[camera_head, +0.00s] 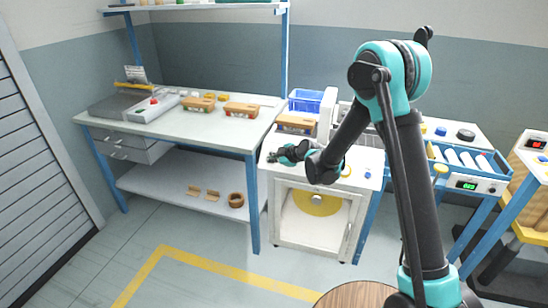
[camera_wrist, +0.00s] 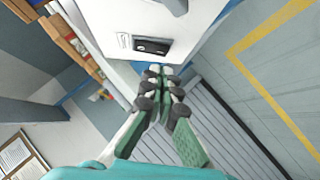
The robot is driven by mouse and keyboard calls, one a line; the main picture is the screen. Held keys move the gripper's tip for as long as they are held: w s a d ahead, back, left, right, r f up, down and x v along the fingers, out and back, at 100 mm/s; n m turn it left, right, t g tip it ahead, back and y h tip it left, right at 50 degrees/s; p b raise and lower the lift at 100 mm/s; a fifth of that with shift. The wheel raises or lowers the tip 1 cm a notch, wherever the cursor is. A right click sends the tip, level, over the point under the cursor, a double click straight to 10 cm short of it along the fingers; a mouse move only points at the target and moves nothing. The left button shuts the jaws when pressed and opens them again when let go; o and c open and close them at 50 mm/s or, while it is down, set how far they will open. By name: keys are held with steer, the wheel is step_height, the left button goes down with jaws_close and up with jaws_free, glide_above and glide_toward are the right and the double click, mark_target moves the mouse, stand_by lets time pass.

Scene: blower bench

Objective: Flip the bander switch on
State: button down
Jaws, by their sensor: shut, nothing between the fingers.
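A black switch (camera_wrist: 152,46) is set in a plate on the white side panel of a machine in the wrist view. I cannot read its position. It lies just beyond and above my fingertips, and a small gap seems to separate them. My gripper (camera_wrist: 160,82) is shut and empty. In the head view my gripper (camera_head: 273,157) is at the upper left corner of the white cabinet (camera_head: 280,215), which has a windowed door with a yellow disc behind it. The switch cannot be made out in the head view.
A workbench (camera_head: 185,135) with wooden boxes (camera_head: 241,110) stands left of the cabinet. A blue bin (camera_head: 305,100) is behind it. A bench with a blue tray and green display (camera_head: 468,186) stands to the right. Open floor with a yellow line (camera_head: 210,265) lies in front.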

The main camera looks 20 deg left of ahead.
steer(key=shift+w+f, duration=0.5)
steer(key=shift+f, duration=0.2)
steer(key=shift+w+f, duration=0.1)
steer(key=shift+f, duration=0.15)
steer(key=shift+r, duration=0.15)
steer(key=shift+r, duration=0.7)
